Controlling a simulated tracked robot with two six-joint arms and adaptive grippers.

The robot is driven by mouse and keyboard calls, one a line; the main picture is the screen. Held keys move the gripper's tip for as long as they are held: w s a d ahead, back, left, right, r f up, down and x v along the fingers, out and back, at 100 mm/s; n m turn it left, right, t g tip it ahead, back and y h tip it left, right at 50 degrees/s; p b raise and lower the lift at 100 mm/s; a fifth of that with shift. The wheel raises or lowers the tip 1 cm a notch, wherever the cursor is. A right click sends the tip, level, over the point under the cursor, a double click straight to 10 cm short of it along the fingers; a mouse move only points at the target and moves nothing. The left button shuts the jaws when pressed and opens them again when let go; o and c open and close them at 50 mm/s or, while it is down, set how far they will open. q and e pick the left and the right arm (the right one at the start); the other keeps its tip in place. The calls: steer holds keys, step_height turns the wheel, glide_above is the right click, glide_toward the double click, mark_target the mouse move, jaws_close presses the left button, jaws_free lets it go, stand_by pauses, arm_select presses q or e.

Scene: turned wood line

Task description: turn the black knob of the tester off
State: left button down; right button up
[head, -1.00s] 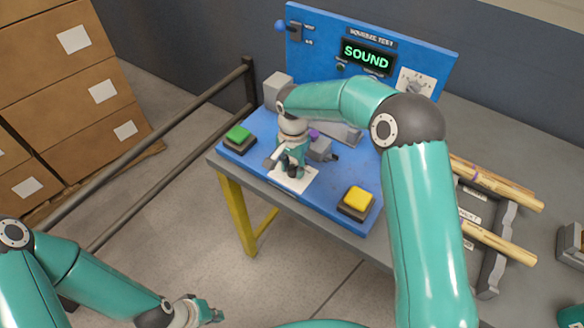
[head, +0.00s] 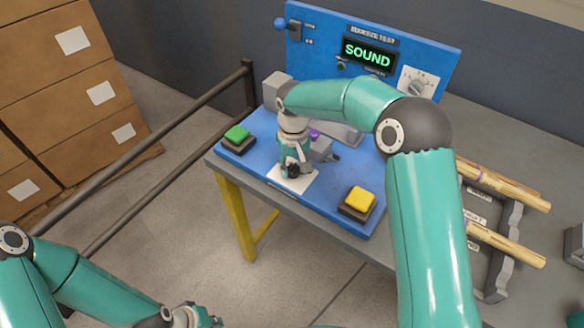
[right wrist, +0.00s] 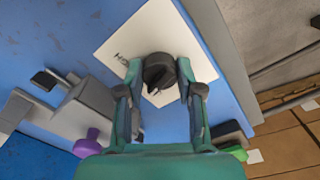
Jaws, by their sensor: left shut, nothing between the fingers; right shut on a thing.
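The tester is a blue bench unit (head: 325,188) with an upright panel whose display (head: 368,53) reads SOUND in green. The black knob (right wrist: 159,72) sits on a white plate (right wrist: 125,42) at the tester's front edge; lettering on the plate is partly covered and hard to read. My right gripper (right wrist: 160,80) reaches down over the plate with its fingers shut on the knob from both sides. In the head view my right gripper (head: 292,170) hides most of the knob. My left gripper (head: 212,319) is shut and empty at the bottom edge, away from the bench.
A green button (head: 237,134) lies left of the plate and a yellow button (head: 359,199) right of it. A grey clamp (head: 322,147) with a purple part is close behind my right gripper. Turned wood pieces (head: 505,185) rest on a rack at right. A rail (head: 170,140) runs at left.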

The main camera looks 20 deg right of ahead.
mark_target(293, 167)
steer(key=n, duration=0.5)
steer(key=shift+n, duration=0.4)
stand_by(0.3)
steer(key=o, duration=1.1)
steer(key=shift+o, duration=0.2)
step_height(293, 167, up, 12)
